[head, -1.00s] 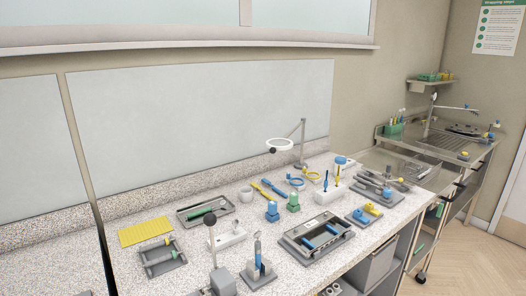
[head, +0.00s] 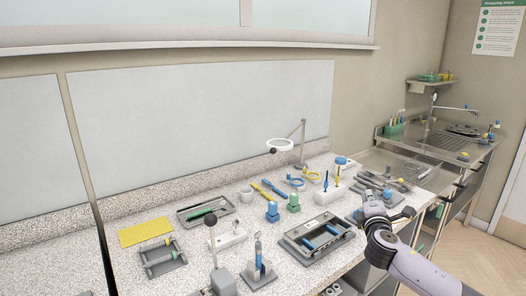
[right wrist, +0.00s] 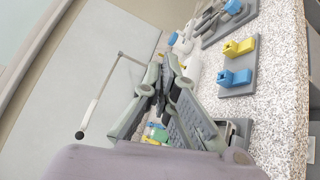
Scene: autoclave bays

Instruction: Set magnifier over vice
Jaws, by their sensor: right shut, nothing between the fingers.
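The magnifier (head: 280,145) is a white ring lens with a dark knob, on a jointed grey arm rising from a base at the back of the bench. In the right wrist view its thin arm and dark knob (right wrist: 80,134) show at the left. I cannot tell for certain which fixture is the vice; a grey block with a tall black-knobbed lever (head: 223,281) stands at the front edge. My right gripper (head: 371,200) is shut and empty over the bench's right end, well to the right of the magnifier and apart from it. My left gripper is out of view.
A grey tray with blue parts (head: 317,238) lies left of my right gripper. A yellow mat (head: 146,231) lies at left. A steel sink unit (head: 443,146) adjoins at right.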

